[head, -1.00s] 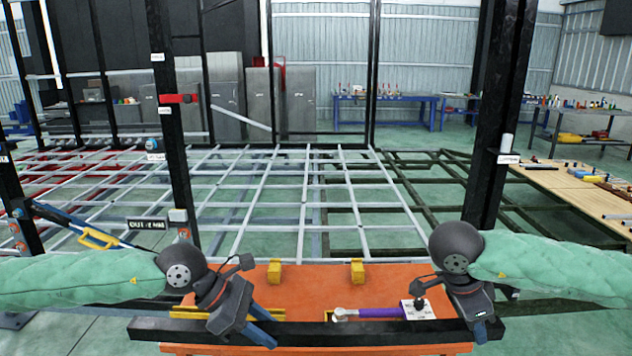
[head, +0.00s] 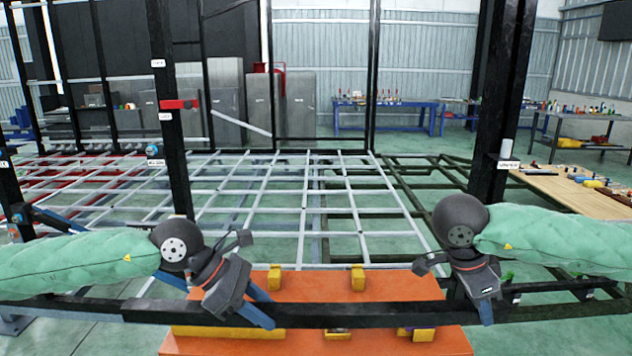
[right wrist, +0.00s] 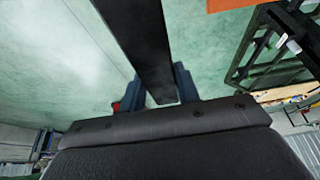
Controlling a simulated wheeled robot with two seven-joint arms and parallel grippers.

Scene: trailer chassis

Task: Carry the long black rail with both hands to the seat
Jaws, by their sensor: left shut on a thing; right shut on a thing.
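The long black rail (head: 340,315) lies level across the front of the head view, above the orange bench. My left gripper (head: 258,308) is shut on the rail left of the middle. My right gripper (head: 485,308) is shut on it towards its right end. In the right wrist view the rail (right wrist: 138,45) runs between the blue fingers of my right gripper (right wrist: 160,88). I cannot tell for sure which part is the seat. A chassis frame of pale bars (head: 300,210) stretches out beyond the bench.
The orange bench (head: 315,291) carries two yellow blocks (head: 274,277) at its far edge. The rail partly hides yellow pieces on its near side. Black posts rise at the left (head: 169,110) and right (head: 497,110). A wooden table (head: 560,186) with tools stands at the right.

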